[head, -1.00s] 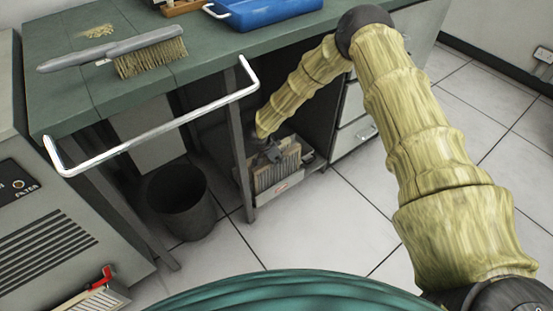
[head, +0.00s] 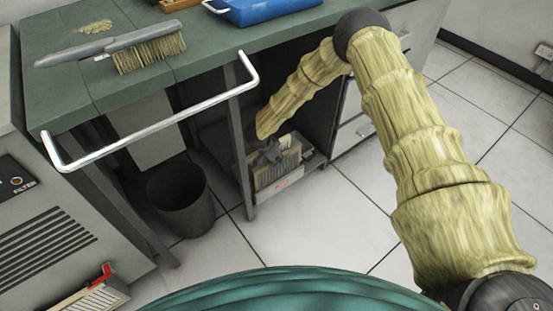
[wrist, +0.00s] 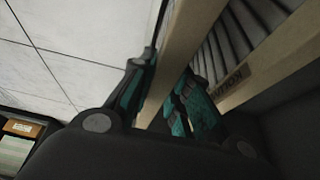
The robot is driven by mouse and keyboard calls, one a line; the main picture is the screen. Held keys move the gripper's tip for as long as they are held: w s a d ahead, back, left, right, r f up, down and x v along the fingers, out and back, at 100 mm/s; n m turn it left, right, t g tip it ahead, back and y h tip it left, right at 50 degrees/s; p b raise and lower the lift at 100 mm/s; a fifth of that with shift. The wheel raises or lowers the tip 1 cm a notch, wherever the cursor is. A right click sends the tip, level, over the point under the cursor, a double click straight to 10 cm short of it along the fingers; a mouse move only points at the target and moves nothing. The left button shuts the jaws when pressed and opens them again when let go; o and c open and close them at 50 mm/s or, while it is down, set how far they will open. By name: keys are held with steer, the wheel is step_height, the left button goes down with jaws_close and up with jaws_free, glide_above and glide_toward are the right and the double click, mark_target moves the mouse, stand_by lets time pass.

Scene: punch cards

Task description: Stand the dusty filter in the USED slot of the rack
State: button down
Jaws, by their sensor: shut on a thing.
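My gripper (head: 270,156) is low under the bench, at a pale rack (head: 277,190) on the lower shelf. In the wrist view its teal-padded fingers (wrist: 165,100) are shut on the beige frame of a filter (wrist: 190,50). Grey pleats and another beige frame edge (wrist: 275,62) with a small dark label show just to the right; I cannot tell whether they belong to the same filter. In the head view pale filter panels (head: 285,158) stand upright in the rack. The red marking on its front is too small to read, and the slot bottoms are hidden.
A bench leg (head: 243,170) stands close left of the rack, with a dark bin (head: 180,205) beyond it. White drawers (head: 355,132) are to the right. A metal rail (head: 155,130) fronts the bench. A red-handled pleated panel (head: 95,295) sits at the lower left machine.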

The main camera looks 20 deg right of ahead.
steer(key=c, duration=0.8)
jaws_free()
steer(key=shift+r, duration=0.15)
steer(key=shift+r+p, duration=2.35)
steer(key=shift+r, duration=0.55)
